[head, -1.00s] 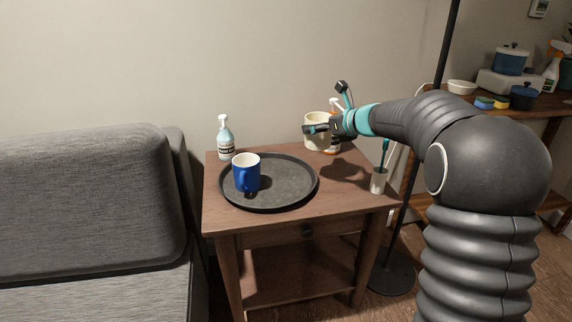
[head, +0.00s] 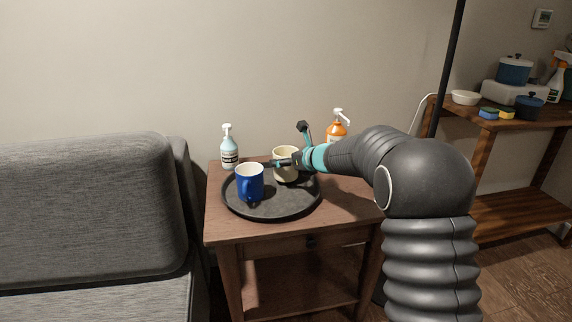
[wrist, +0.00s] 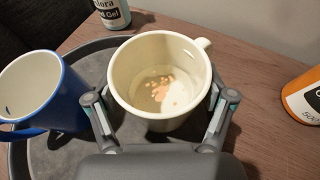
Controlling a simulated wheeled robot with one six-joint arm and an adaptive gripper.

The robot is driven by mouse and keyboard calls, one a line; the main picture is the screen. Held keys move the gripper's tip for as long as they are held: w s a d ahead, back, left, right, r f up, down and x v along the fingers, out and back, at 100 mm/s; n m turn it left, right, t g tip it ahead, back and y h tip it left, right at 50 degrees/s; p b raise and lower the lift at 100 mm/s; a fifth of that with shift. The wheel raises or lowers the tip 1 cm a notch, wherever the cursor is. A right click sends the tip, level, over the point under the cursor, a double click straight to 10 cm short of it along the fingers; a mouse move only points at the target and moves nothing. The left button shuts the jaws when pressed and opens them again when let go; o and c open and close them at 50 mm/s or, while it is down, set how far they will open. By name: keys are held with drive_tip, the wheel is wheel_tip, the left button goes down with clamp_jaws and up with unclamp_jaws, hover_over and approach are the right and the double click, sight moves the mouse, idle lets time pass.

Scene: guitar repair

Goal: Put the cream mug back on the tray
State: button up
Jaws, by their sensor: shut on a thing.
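The cream mug (head: 284,174) is upright at the back right part of the round dark tray (head: 262,211). In the wrist view the cream mug (wrist: 160,48) sits between both fingers of my gripper (wrist: 162,98), which is shut on it. Its handle points to the upper right there, and its inside shows orange-brown and white patches. I cannot tell whether its base touches the tray or hangs just above it. My gripper (head: 284,163) partly covers the mug in the head view.
The blue mug (head: 249,184) stands on the tray, left of the cream mug and close to my left finger. A pale blue pump bottle (head: 229,153) stands behind the tray. An orange pump bottle (head: 336,132) stands behind my arm. The table's front right (head: 340,212) is clear.

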drive_tip(key=shift+f, duration=0.5)
drive_tip(key=shift+f, duration=0.15)
drive_tip(key=o, duration=1.6)
drive_tip(key=shift+o, duration=0.2)
